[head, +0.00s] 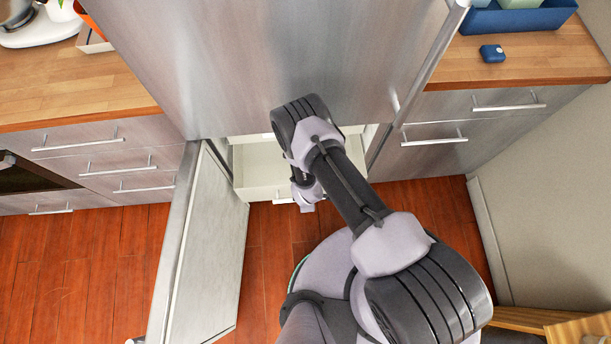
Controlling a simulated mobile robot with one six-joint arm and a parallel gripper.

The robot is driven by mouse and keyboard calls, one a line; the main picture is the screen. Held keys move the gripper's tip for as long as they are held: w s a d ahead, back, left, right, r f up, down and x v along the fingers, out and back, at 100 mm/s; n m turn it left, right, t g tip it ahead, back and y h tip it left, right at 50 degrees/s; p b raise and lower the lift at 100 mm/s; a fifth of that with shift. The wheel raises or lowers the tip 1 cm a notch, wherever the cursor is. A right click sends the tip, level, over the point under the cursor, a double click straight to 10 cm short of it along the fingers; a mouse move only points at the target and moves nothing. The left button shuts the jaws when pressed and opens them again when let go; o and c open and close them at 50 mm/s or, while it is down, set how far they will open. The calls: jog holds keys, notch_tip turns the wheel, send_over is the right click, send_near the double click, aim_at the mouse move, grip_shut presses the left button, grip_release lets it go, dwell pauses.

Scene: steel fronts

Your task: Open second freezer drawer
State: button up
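The lower freezer door (215,245) of the steel fridge stands open, swung out to the left. Inside the compartment, a white drawer (256,165) sticks out under the upper door, and I look down into its empty-looking inside. Its handle (283,200) shows at the front. Another white front edge (250,138) shows above and behind it. My gripper (305,206) is low in front of the drawer, just right of the handle, pointing down and partly hidden by my arm. I cannot tell whether it touches the handle, or whether its fingers are open or shut.
The closed upper fridge door (260,60) overhangs the compartment. Steel drawers under wooden counters stand left (95,165) and right (480,120). A wall (560,180) bounds the right. Red wooden floor (90,270) is free at left.

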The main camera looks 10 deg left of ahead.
grip_shut()
dwell(1.3)
